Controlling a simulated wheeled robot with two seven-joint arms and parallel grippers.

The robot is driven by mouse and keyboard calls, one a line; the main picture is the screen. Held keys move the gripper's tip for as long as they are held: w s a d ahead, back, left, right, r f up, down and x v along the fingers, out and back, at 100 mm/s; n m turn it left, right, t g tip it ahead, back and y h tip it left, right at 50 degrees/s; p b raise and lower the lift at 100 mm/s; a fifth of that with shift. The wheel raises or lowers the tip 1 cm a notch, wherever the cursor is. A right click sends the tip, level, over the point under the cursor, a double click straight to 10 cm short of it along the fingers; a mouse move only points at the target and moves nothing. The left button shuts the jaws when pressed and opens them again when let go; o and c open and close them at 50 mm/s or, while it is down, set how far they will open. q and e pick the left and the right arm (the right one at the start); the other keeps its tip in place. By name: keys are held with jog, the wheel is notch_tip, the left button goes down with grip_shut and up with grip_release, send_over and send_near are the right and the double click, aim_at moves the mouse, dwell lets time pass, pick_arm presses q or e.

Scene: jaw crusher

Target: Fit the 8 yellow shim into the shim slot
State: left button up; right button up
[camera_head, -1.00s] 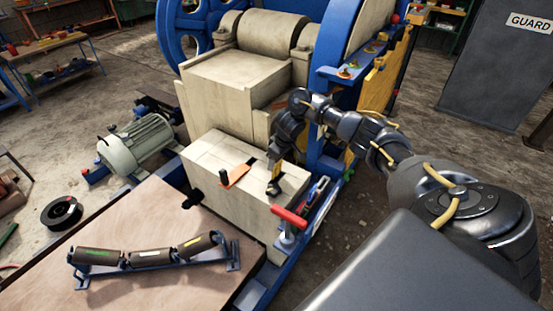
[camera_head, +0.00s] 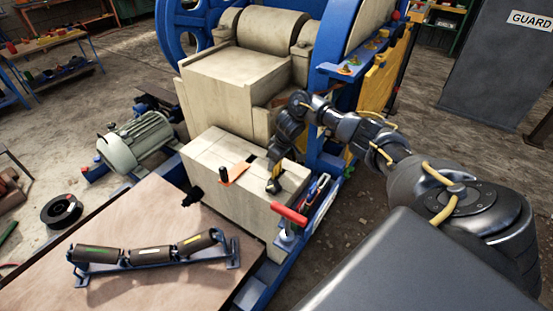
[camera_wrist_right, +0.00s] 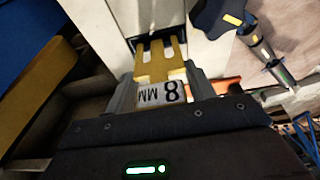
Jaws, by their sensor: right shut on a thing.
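The yellow shim (camera_wrist_right: 158,65) is a forked plate with a white label reading 8 MM. My right gripper (camera_wrist_right: 160,92) is shut on its labelled end. In the head view my right gripper (camera_head: 273,185) is low over the top of the cream block (camera_head: 225,210), where the shim is barely visible. My left gripper is out of view.
An orange piece (camera_head: 235,174) lies on the block close to my gripper. A red-handled part (camera_head: 289,214) stands at the block's front right corner. A roller set (camera_head: 150,255) sits on the brown tabletop (camera_head: 120,220). A blue frame (camera_head: 325,160) rises behind my wrist.

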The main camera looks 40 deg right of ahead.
aim_at(277, 170)
jog(key=shift+f, duration=0.15)
jog(key=shift+f+b, duration=0.3)
jog(key=shift+f, duration=0.1)
jog(key=shift+a+f, duration=0.1)
jog(key=shift+f, duration=0.2)
jog(key=shift+s+f+b, duration=0.15)
jog(key=shift+f+b, duration=0.2)
jog(key=shift+f+b, duration=0.75)
jog(key=shift+f, duration=0.8)
jog(key=o, duration=1.2)
jog(key=shift+r, duration=0.15)
